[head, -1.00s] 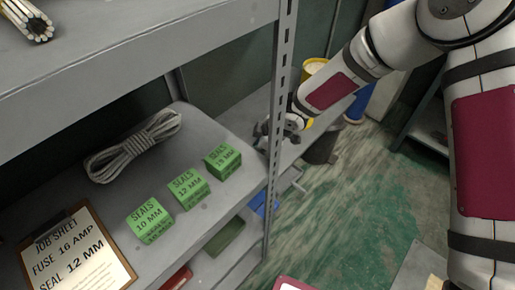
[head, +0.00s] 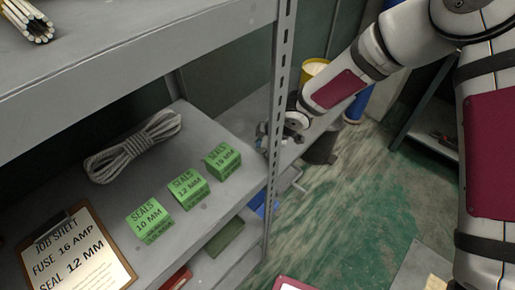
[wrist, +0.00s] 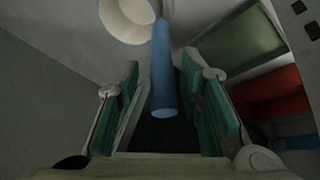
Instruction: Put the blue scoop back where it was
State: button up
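In the wrist view a blue handle (wrist: 163,70), which looks like the scoop's, runs down between the fingers of my gripper (wrist: 163,108). The fingers with teal pads are spread wide, and gaps show on both sides of the handle. A round cream-coloured hollow (wrist: 127,20) lies just beyond, touching or overlapping the handle's far end; I cannot tell whether it is the scoop's bowl or a separate cup. In the head view my gripper (head: 270,132) is low by the shelf upright, partly hidden, and the scoop cannot be made out.
The shelf upright (head: 280,100) stands close to my gripper. Green seal boxes (head: 188,190), coiled rope (head: 135,147) and a job sheet (head: 75,255) lie on the left shelf. A yellow bucket (head: 315,68) stands behind my arm.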

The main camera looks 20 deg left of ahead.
jog(key=p+v, duration=0.1)
jog(key=v, duration=0.8)
jog(key=shift+r, duration=0.35)
jog(key=shift+s+d, duration=0.1)
jog(key=shift+d, duration=0.05)
jog(key=s+d+r+m+t+h, duration=0.1)
jog(key=d+r+m+h, duration=0.15)
jog(key=d+r, duration=0.5)
jog(key=s+d+r+m+t+h, duration=0.15)
jog(key=d+r+m, duration=0.25)
jog(key=d, duration=0.6)
jog(key=d+r+m+h, duration=0.3)
jog(key=d+r+m, duration=0.15)
jog(key=d, duration=0.45)
jog(key=s+d+r+m, duration=0.3)
jog(key=s, duration=0.3)
jog(key=s+d+r+m+y, duration=0.1)
jog(key=s+d+r+m, duration=0.1)
jog(key=s, duration=0.5)
jog(key=s+d+r+m, duration=0.3)
jog(key=s+m, duration=0.2)
jog(key=s, duration=0.1)
jog(key=shift+s+d+r+m+y, duration=0.25)
jog(key=shift+d+r+m+y, duration=0.15)
